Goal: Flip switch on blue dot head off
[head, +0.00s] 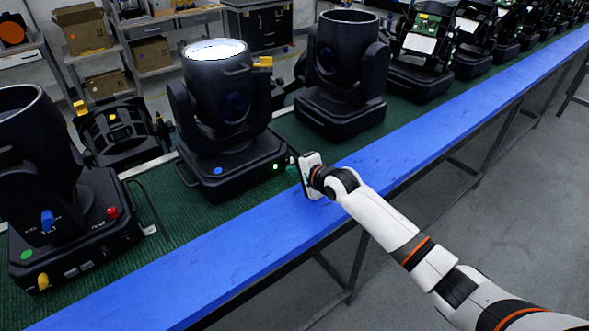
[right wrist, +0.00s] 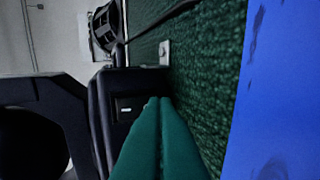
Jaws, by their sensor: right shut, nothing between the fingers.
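The blue dot head (head: 215,80) is a black moving-head lamp in the middle left of the head view. Its lens on top glows white. The blue dot (head: 218,171) is on its base, and a small green light (head: 276,166) glows near the base's right corner. My right gripper (head: 291,167) is at that right end, with its green fingers shut and empty. In the right wrist view the shut fingers (right wrist: 160,104) point along the base's dark side. A small dark switch with a pale mark (right wrist: 127,107) sits just left of the fingertips; contact cannot be told. My left gripper is out of view.
The heads stand on a green mat (head: 155,205) with a blue edge strip (head: 235,235) in front. A green dot head (head: 60,190) with coloured knobs stands at left. Another black head (head: 342,75) stands right of the blue dot head. A cable lies on the mat.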

